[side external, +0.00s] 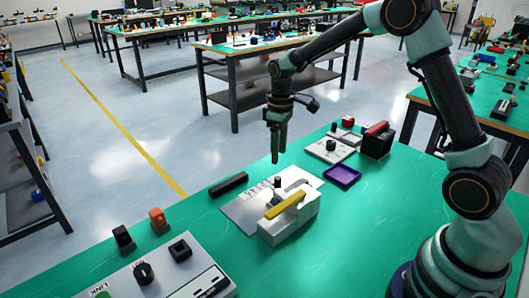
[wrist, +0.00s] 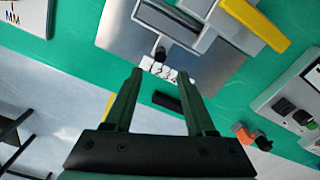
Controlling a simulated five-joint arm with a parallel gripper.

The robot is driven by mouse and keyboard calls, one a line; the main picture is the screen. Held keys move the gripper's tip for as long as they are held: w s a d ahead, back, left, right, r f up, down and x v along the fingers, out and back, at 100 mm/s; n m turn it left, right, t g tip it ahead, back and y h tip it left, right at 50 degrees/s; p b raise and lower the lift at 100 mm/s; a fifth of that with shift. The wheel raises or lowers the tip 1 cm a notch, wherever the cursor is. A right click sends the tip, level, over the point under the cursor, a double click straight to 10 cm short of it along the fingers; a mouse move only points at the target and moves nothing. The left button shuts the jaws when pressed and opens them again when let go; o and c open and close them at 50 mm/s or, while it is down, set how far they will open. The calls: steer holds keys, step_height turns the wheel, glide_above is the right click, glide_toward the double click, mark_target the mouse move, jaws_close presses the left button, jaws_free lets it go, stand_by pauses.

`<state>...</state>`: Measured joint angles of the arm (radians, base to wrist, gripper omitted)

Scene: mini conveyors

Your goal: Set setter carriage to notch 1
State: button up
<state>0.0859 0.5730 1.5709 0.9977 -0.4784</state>
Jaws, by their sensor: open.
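The setter has a grey metal plate (side external: 240,213), also in the wrist view (wrist: 115,28), with a row of white number tiles (wrist: 163,70) along one edge. A small black knob (side external: 277,182), seen in the wrist view (wrist: 160,53) beside the number tiles, appears to be the carriage handle. I cannot tell which notch it sits at. A white block with a yellow bar (side external: 285,205) stands on the plate's near right side. My gripper (side external: 277,158) is open and empty above the plate. In the wrist view its two fingertips (wrist: 160,76) are apart, with the number tiles showing between them.
A black bar (side external: 229,184) lies left of the plate. A purple tray (side external: 342,176) and a dark box with a red top (side external: 376,140) stand at the right. A switch panel (side external: 160,275) is at the front left. Green table is bare between them.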

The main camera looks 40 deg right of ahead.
steer(key=shift+r, duration=1.2)
steer(key=s+a+r+m+t, duration=0.2)
steer(key=s+r+t, duration=0.1)
steer(key=s+r, duration=0.6)
steer(key=s+a+r+m+t, duration=0.2)
steer(key=s, duration=0.7)
steer(key=shift+r+t, duration=0.25)
steer(key=shift+t, duration=0.05)
steer(key=shift+c, duration=0.2)
